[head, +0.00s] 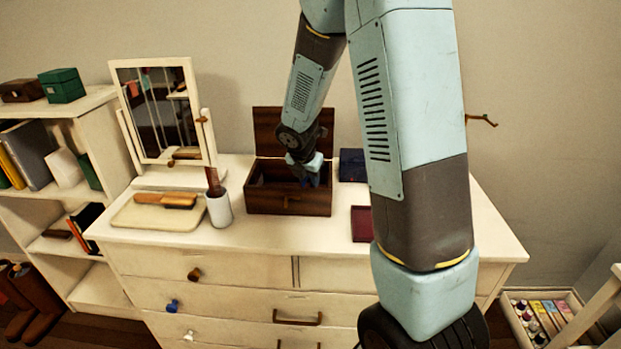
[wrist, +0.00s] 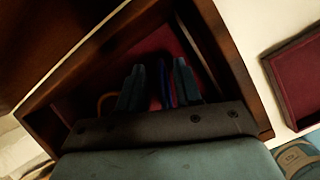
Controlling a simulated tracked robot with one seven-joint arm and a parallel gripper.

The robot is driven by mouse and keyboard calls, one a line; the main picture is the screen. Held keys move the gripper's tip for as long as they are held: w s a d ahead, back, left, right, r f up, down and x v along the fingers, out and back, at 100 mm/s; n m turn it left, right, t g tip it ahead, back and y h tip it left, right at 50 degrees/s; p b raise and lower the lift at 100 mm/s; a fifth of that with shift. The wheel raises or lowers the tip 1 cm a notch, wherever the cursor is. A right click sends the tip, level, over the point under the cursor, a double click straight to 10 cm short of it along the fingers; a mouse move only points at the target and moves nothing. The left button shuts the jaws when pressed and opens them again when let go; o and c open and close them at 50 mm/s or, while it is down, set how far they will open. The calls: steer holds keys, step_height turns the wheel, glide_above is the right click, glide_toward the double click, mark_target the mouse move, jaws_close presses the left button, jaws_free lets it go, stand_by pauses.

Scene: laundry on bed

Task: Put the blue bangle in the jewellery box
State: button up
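The jewellery box (head: 288,203) is dark brown wood with its lid raised at the back, on top of the cream dresser. My gripper (head: 310,180) reaches down into it. In the wrist view, the box's wooden wall (wrist: 238,75) surrounds the gripper (wrist: 160,82), whose two fingers stand apart inside over a dark red lining. A narrow blue and purple band, seemingly the blue bangle (wrist: 166,88), shows between the fingers, nearer the right one. It does not appear gripped by both. Its lower part is hidden by the gripper body.
An orange-brown ring (wrist: 103,101) lies in the box left of the fingers. A dark red tray (head: 361,223) and dark blue box (head: 352,165) stand to the right. A white cup (head: 219,208), a brush on a board (head: 150,215) and a mirror (head: 160,115) are left.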

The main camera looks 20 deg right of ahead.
steer(key=shift+o, duration=0.2)
steer(key=shift+r, duration=0.15)
steer(key=v, duration=1.1)
steer(key=s+r+m+y, duration=0.1)
steer(key=s+r+m, duration=0.3)
steer(key=s+m, duration=0.4)
steer(key=s+d+r+m+t+y, duration=0.1)
steer(key=s+r+m, duration=0.4)
steer(key=s+m, duration=0.4)
steer(key=s+r+m+t, duration=0.1)
steer(key=s+r+m, duration=0.4)
steer(key=s+m, duration=0.4)
steer(key=shift+s+d+m+y, duration=0.2)
steer(key=shift+m+y, duration=0.1)
steer(key=shift+y, duration=0.1)
